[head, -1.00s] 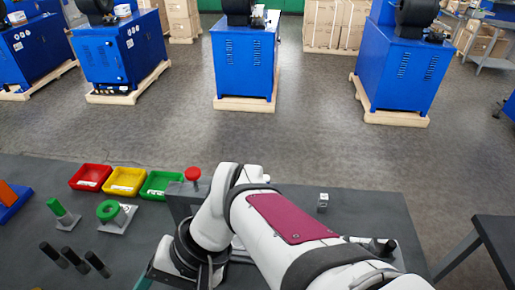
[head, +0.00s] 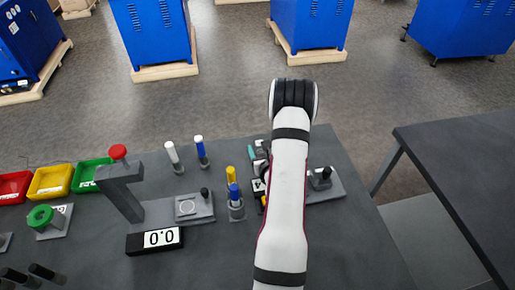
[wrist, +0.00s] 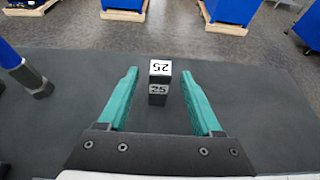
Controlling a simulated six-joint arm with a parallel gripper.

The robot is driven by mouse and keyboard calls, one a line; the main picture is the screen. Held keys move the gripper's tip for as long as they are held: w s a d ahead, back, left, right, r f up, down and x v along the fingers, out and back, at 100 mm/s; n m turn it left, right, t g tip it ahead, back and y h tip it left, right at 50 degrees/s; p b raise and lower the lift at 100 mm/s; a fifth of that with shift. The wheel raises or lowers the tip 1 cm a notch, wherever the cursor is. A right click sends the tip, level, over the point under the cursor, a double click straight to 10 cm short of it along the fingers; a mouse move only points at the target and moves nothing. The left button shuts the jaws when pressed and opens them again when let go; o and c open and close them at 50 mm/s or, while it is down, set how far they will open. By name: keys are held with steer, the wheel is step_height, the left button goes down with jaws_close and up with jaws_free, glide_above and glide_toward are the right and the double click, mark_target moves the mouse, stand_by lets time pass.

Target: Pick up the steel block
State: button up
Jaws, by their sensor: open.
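The steel block (wrist: 159,88) is a small grey cube marked 25 on its top and front faces. In the wrist view it sits on the dark bench top, in line with the gap of my gripper (wrist: 160,72). The teal fingers are open, one on each side of the block, with clear space beside it. Whether they are at its height cannot be told. In the head view the gripper (head: 260,150) shows only partly beside my arm, and I cannot make out the block there.
A blue-topped post (wrist: 28,75) stands left of the gripper in the wrist view. In the head view, a press with a red knob (head: 118,151), a display (head: 155,240) and several coloured pegs stand left of my arm. A separate table (head: 460,150) stands at right.

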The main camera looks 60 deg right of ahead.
steer(key=shift+x, duration=0.9)
jaws_close()
stand_by(0.7)
